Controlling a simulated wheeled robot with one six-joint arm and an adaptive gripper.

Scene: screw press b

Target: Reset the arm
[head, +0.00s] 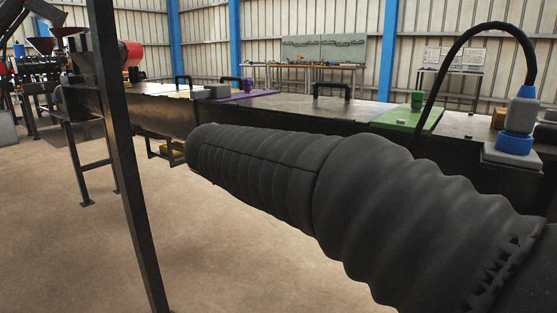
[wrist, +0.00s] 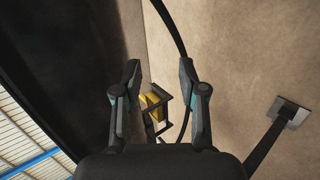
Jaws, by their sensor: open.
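My gripper (wrist: 159,82) shows in the wrist view with its two fingers spread apart and nothing between the tips. Behind the gap lie the bare brown floor and, lower, a yellow object (wrist: 151,101) in a dark frame, apart from the fingers. In the head view my arm, in a black ribbed sleeve, stretches from the lower right toward the middle left, beside the long dark workbench (head: 280,110). My gripper is hidden in the head view.
A dark upright post (head: 125,150) stands left of my arm. A green plate (head: 408,117), a purple mat (head: 245,97) and a blue and grey device (head: 515,140) with a black cable sit on the bench. Open floor (head: 70,230) lies in front.

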